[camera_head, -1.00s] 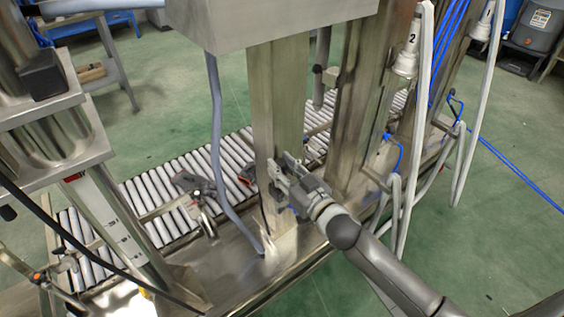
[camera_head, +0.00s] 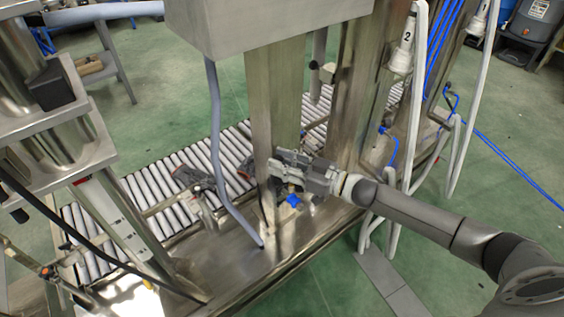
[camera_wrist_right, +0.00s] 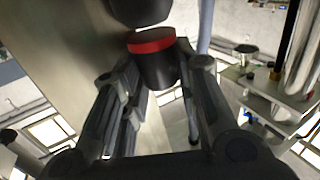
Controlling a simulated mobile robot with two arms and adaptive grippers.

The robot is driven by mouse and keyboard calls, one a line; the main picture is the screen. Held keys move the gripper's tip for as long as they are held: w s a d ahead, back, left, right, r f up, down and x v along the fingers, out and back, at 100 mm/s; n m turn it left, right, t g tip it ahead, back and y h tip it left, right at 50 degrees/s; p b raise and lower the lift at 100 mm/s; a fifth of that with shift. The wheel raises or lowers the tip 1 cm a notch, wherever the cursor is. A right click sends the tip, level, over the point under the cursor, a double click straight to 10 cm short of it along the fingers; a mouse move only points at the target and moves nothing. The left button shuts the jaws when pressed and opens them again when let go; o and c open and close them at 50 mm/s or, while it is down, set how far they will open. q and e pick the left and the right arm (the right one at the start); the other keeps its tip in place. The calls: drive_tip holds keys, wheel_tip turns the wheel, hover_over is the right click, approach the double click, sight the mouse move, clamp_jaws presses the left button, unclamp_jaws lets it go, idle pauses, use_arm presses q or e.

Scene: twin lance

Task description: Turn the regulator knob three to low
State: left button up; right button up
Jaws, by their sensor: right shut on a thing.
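In the right wrist view a black knob with a red band (camera_wrist_right: 152,47) sits between the two fingers of my right gripper (camera_wrist_right: 157,80). The gripper is shut on it. Another black rounded part (camera_wrist_right: 140,10) shows just above the knob. In the head view my right gripper (camera_head: 277,166) is at the lower part of a steel post (camera_head: 272,100) and hides the knob. I cannot read a number or setting on it. My left gripper is not in view.
A blue fitting (camera_head: 293,200) shows just below my right gripper. A grey hose (camera_head: 219,150) hangs left of the post. A roller conveyor (camera_head: 160,190) runs behind it. White hoses (camera_head: 411,140) hang to the right, near my right arm.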

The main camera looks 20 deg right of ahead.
drive_tip(key=shift+r+n+g+y, duration=0.1)
drive_tip(key=shift+n+g+y, duration=0.2)
drive_tip(key=shift+g, duration=0.1)
drive_tip(key=o, duration=1)
drive_tip(key=shift+t, duration=0.4)
